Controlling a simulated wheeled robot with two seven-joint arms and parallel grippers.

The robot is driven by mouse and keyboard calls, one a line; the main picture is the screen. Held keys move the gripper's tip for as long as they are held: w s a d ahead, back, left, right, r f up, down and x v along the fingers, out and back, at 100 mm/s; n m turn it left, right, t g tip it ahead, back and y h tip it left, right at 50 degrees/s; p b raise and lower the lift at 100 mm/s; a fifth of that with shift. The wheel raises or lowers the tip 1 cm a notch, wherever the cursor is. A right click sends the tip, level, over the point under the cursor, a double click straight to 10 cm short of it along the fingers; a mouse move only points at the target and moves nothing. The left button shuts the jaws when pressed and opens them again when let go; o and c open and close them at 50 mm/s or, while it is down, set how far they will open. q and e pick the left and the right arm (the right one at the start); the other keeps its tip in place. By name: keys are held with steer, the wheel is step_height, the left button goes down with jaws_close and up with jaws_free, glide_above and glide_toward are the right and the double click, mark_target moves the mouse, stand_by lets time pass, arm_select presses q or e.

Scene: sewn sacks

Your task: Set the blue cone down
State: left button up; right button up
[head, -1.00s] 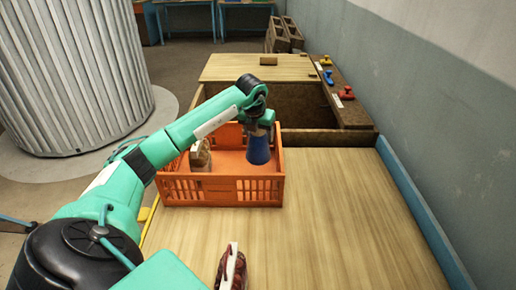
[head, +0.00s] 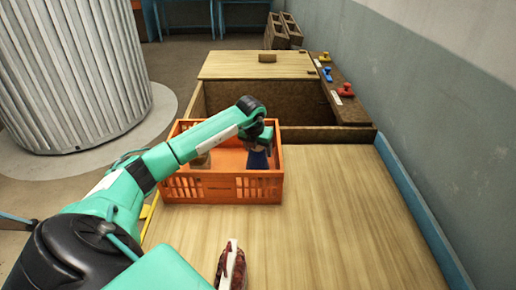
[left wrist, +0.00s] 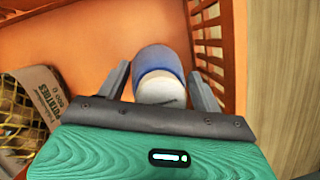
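The blue cone (head: 258,160) is inside the orange crate (head: 225,190), near its right side. Its base is hidden by the crate's front wall in the head view. In the left wrist view the cone (left wrist: 158,62) shows its pale top end towards me, between the fingers. My left gripper (head: 259,146) points down over the cone. In the left wrist view the left gripper (left wrist: 160,78) is open, with a finger on each side of the cone and a small gap at each side. My right gripper is not in view.
A brown potato sack (left wrist: 42,95) with yellow netting stands in the crate left of the cone; it is partly covered by my arm in the head view (head: 201,160). A dark red packed item (head: 231,266) lies at the front of the table. The wooden table (head: 340,200) right of the crate is clear.

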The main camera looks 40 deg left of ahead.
arm_select(q)
steer(key=shift+o, duration=1.3)
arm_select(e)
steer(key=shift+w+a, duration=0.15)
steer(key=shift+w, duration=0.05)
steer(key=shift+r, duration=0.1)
arm_select(q)
steer(key=shift+r, duration=0.6)
steer(key=b+v, duration=0.1)
steer(key=v, duration=0.8)
steer(key=shift+s+r, duration=0.2)
steer(key=shift+r, duration=0.1)
steer(key=shift+s+d+r, duration=0.15)
steer(key=shift+s+r, duration=0.1)
steer(key=shift+r, duration=0.45)
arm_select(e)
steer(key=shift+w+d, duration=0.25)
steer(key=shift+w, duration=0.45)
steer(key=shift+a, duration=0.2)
